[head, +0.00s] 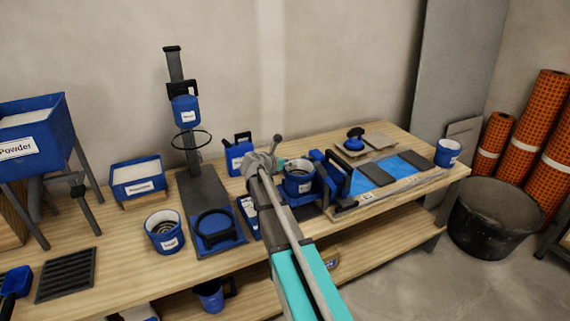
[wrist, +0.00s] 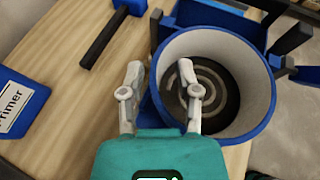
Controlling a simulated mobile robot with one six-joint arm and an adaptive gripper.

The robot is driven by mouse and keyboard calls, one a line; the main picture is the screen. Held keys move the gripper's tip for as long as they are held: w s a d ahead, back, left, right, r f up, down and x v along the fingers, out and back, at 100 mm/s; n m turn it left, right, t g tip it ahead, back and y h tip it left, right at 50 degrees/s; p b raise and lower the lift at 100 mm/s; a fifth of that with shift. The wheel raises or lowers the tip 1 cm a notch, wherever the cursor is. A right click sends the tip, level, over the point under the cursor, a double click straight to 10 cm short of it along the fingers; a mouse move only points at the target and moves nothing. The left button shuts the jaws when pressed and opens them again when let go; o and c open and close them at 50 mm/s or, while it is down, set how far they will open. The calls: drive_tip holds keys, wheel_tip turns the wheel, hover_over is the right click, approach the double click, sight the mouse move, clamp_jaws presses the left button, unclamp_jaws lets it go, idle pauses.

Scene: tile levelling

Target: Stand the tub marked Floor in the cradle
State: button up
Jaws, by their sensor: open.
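A blue tub with a pale inside (head: 299,180) stands on the bench right beside my gripper. Its label is too small to read, so I cannot tell if it is the one marked Floor. In the wrist view this tub (wrist: 245,55) is upright, with dark grey ringed contents. Blue and dark holder parts (head: 327,172) surround it; I cannot tell if they are the cradle or how it sits in them. My gripper (wrist: 160,70) is open, one finger over the tub's inside and one outside its left wall. It also shows in the head view (head: 278,163).
Other labelled tubs stand at the left front (head: 165,232) and right end (head: 447,153). A tall stand (head: 178,110) rises left of my arm. A blue tile board (head: 395,170) lies to the right. A black bucket (head: 495,220) is on the floor.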

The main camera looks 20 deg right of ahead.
drive_tip(key=p+v, duration=0.4)
drive_tip(key=v, duration=0.8)
drive_tip(key=shift+p, duration=0.3)
idle(0.4)
drive_tip(key=s+a+f+m+g+y, duration=0.1)
drive_tip(key=s+a+f+m+y, duration=0.2)
drive_tip(key=s+m, duration=0.5)
drive_tip(key=s+a+f+m+g+y, duration=0.2)
drive_tip(key=s+a+f+m+y, duration=0.2)
drive_tip(key=s+m, duration=0.3)
drive_tip(key=s+a+f+m+g+y, duration=0.2)
drive_tip(key=s+a+f+m+y, duration=0.2)
drive_tip(key=s+m, duration=0.4)
drive_tip(key=shift+s+a+f+m+y, duration=0.3)
drive_tip(key=shift+s+a+y, duration=0.3)
drive_tip(key=shift+s+a, duration=0.3)
